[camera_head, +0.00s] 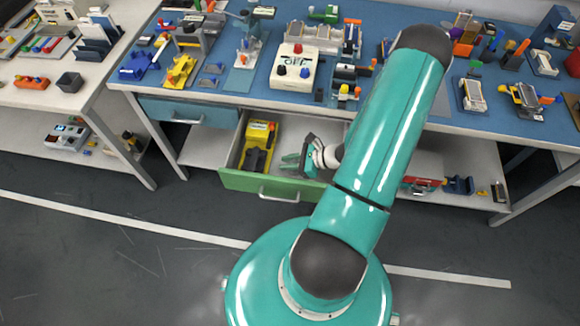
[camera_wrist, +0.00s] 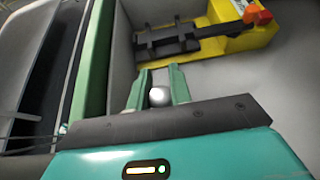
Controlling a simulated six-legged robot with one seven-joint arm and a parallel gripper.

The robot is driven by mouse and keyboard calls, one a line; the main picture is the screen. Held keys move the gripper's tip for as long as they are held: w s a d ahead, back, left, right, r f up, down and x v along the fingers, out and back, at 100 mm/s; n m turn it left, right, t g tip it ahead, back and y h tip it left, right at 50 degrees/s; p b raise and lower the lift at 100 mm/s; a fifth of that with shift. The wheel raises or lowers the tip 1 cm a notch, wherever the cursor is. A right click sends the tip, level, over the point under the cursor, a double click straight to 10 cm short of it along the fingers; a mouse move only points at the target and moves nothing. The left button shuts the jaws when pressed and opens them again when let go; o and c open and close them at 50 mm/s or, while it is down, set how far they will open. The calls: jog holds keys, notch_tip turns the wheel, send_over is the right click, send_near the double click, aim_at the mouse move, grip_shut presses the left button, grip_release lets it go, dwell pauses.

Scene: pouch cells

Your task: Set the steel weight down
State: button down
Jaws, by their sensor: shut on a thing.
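The steel weight (camera_wrist: 158,97) shows in the wrist view as a small shiny silver, rounded piece between the two green fingers of my gripper (camera_wrist: 160,77). The fingers are shut on it. In the head view my gripper (camera_head: 291,162) is at the open green-fronted drawer (camera_head: 240,182), to the right of a yellow device in it. The weight cannot be made out in the head view. Whether it touches the drawer floor cannot be told.
The yellow device (camera_head: 260,134) with black parts lies in the drawer's left part; it also shows in the wrist view (camera_wrist: 235,45). Bare drawer floor lies around my gripper. The blue bench top (camera_head: 225,88) above is crowded with tools and fixtures. A closed blue drawer (camera_head: 190,112) is at left.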

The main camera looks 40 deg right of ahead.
jog(key=shift+s+d+f, duration=0.1)
jog(key=shift+d+f, duration=0.05)
jog(key=shift+f, duration=0.75)
jog(key=shift+d+f, duration=0.15)
jog(key=shift+f, duration=0.75)
jog(key=shift+f, duration=0.15)
jog(key=c, duration=1.3)
grip_release()
jog(key=shift+o, duration=0.2)
